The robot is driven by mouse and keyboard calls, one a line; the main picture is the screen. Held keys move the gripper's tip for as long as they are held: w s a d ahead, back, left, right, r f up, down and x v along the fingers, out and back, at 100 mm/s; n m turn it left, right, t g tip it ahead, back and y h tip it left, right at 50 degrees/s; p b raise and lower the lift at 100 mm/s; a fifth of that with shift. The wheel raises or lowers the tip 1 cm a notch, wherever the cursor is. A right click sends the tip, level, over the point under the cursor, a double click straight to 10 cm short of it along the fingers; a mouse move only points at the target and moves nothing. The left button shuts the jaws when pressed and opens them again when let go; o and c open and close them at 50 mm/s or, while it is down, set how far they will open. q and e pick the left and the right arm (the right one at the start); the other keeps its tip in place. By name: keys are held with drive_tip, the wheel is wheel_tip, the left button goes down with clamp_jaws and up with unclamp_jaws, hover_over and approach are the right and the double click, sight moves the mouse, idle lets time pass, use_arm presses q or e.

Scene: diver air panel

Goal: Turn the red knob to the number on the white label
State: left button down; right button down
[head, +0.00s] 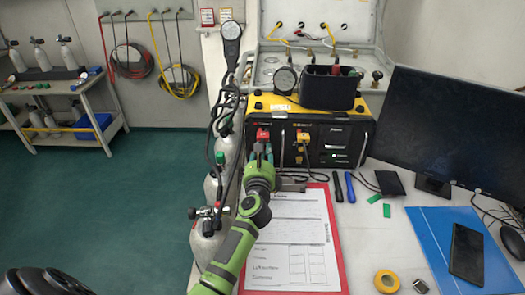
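The black and yellow air panel (352,125) stands on the white table against the wall. A red part (263,132), which looks like the red knob, is on the left of its front face, partly hidden by my gripper. My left gripper (259,152) is right in front of this red part, seen from behind the wrist. Its fingers are small and partly hidden, so I cannot tell whether they are open, shut or touching the knob. A yellow part (303,138) sits to its right. A small pale label (283,107) is on the yellow top edge; its number is unreadable. My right gripper is not in view.
A round gauge (285,80) and black box (329,88) are on top of the panel. Gas cylinders (229,150) stand to its left. A red clipboard (336,250) lies below my arm. A monitor (455,130), blue folder (430,245) and phone (466,252) occupy the right.

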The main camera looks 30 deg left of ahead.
use_arm(q)
drive_tip(key=m+p, duration=0.2)
drive_tip(key=m, duration=0.1)
drive_tip(key=shift+d, duration=0.1)
drive_tip(key=m+p, duration=0.2)
drive_tip(key=m, duration=0.1)
drive_tip(key=shift+m+g, duration=0.3)
drive_tip(key=shift+m, duration=0.1)
drive_tip(key=m+p, duration=0.2)
drive_tip(key=m, duration=0.1)
drive_tip(key=shift+f, duration=0.1)
drive_tip(key=shift+s+f+m+p, duration=0.1)
drive_tip(key=shift+m+p, duration=0.35)
drive_tip(key=shift+m, duration=1.05)
drive_tip(key=c, duration=1.1)
unclamp_jaws()
